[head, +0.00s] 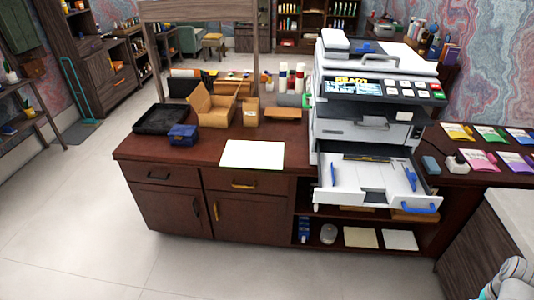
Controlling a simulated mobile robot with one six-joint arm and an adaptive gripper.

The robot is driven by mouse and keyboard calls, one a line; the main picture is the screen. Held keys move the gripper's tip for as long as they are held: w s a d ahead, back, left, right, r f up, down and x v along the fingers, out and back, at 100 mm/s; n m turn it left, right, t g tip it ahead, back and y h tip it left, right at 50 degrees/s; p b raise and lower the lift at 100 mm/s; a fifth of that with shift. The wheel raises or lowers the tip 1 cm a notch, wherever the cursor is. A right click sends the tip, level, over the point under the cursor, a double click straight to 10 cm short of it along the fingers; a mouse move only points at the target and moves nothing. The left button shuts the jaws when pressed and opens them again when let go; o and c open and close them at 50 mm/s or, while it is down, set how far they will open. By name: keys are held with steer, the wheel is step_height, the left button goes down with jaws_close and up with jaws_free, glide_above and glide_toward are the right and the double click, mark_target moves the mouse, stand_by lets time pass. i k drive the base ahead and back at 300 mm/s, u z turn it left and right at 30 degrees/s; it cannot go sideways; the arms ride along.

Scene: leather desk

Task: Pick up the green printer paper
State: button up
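The green printer paper (491,135) is a small flat pack with a green and white cover. It lies on the dark wooden desk at the right, in the back row of paper packs. A yellow pack (458,132) lies to its left and a blue pack (520,136) to its right. A pink pack (478,160) and a purplish pack (514,162) lie in front. My gripper is not in view; a pale part that looks like my arm shows at the bottom right corner.
A large white printer (372,130) with its paper tray (375,182) pulled out stands left of the packs. A light-topped cabinet (490,225) stands at the front right. The floor at front left is clear.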

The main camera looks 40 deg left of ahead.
mark_target(237, 154)
steer(key=z, duration=0.85)
steer(key=i, duration=1.15)
steer(key=u, duration=2.5)
